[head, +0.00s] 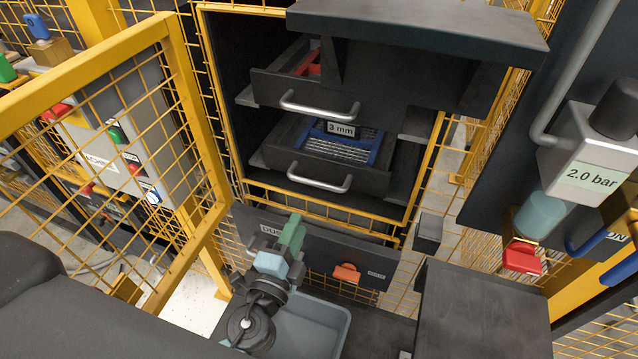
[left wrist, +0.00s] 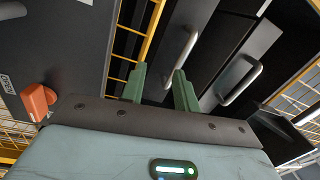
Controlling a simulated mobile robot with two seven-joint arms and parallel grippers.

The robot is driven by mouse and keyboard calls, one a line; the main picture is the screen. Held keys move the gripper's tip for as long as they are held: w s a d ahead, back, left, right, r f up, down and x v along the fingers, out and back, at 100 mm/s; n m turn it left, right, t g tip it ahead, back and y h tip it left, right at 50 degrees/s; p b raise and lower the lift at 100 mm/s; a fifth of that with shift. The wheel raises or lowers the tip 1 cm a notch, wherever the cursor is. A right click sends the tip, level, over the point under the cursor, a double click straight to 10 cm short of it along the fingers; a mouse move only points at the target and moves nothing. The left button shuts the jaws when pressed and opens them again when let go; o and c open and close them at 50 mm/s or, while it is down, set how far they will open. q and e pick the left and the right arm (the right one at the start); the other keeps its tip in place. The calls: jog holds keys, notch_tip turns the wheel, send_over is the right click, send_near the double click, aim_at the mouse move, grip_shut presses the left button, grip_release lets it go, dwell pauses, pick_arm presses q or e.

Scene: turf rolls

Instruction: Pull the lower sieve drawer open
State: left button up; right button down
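The lower sieve drawer (head: 345,180) is a dark drawer with a silver bar handle (head: 320,182). Behind its front a blue-framed mesh sieve (head: 340,146) and a "3 mm" label show. My left gripper (head: 291,232) has green fingers and is in front of and below this drawer, apart from the handle. In the left wrist view its fingers (left wrist: 160,84) are spread with nothing between them. The lower handle (left wrist: 178,60) shows just beyond them, and the upper handle (left wrist: 240,81) lies farther right. My right gripper is not in view.
The upper drawer (head: 375,92) with its own bar handle is above. A panel with an orange knob (head: 346,273) is below, over a grey bin (head: 310,325). An open yellow mesh door (head: 110,150) stands left. A "2.0 bar" unit (head: 590,165) is at right.

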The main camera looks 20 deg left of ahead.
aim_at(317, 184)
pick_arm(q)
jog(key=w+r+m, duration=0.1)
jog(key=w+d+r+m+t, duration=0.1)
jog(key=r, duration=0.1)
jog(key=shift+d+r, duration=0.1)
jog(key=shift+r, duration=0.1)
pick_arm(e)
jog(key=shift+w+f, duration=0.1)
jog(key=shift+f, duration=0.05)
pick_arm(q)
jog(key=shift+w+r+t, duration=0.2)
jog(key=shift+w+t, duration=0.1)
jog(key=shift+w, duration=0.15)
jog(key=p+x, duration=0.1)
jog(key=x, duration=0.4)
jog(key=shift+w+p, duration=0.3)
jog(key=shift+w, duration=0.55)
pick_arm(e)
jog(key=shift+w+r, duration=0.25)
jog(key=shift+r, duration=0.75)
pick_arm(q)
grip_shut()
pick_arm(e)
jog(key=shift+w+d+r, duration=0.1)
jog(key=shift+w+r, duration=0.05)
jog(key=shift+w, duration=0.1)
